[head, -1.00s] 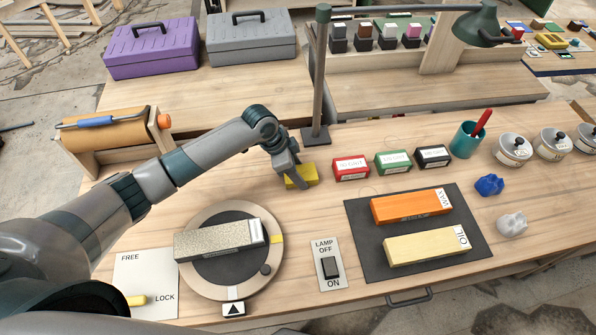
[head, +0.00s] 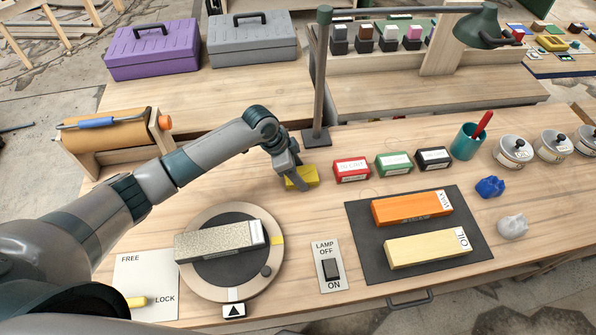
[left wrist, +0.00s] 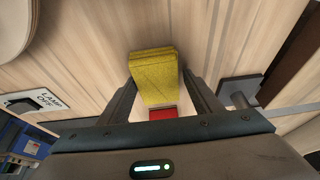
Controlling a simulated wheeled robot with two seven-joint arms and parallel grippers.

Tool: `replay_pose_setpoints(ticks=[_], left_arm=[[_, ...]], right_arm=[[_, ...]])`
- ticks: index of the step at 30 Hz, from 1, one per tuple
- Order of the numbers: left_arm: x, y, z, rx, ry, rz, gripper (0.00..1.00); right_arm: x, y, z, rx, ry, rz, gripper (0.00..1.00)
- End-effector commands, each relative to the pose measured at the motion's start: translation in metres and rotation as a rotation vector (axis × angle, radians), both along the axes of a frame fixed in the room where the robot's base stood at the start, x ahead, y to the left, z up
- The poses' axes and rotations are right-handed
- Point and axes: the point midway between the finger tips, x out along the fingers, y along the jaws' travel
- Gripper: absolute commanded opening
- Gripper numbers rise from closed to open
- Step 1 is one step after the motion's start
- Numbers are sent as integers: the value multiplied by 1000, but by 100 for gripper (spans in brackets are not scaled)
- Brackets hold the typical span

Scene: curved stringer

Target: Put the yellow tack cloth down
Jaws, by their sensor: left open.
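The yellow tack cloth (head: 303,177) lies on the wooden bench, left of the red box and in front of the lamp post. In the left wrist view the cloth (left wrist: 154,75) shows as a folded yellow block between the two fingers. My left gripper (head: 297,184) is at the cloth, with its fingers open on either side of it. The left wrist view shows the open fingers (left wrist: 160,92) too. Whether a finger touches the cloth I cannot tell. My right gripper is not in view.
A red box (head: 352,170), a green box (head: 394,163) and a black box (head: 433,158) stand in a row to the right. The lamp post (head: 317,80) rises just behind. A turntable (head: 195,222) with a grey stone is in front, and a dark mat (head: 372,262) lies front right.

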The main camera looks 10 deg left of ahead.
Motion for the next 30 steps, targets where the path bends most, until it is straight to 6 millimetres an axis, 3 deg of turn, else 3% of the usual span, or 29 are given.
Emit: replay_pose_setpoints(ticks=[1, 7, 21, 30], left_arm=[[-13, -2, -13, 8, 28, -10, 69], [-14, 0, 2, 6, 27, -12, 69], [-21, 30, 84, 4, 13, -10, 69], [-25, 39, 113, 4, 14, -8, 69]], right_arm=[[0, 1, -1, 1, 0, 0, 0], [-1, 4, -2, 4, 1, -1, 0], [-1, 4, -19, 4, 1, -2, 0], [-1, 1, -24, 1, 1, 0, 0]])
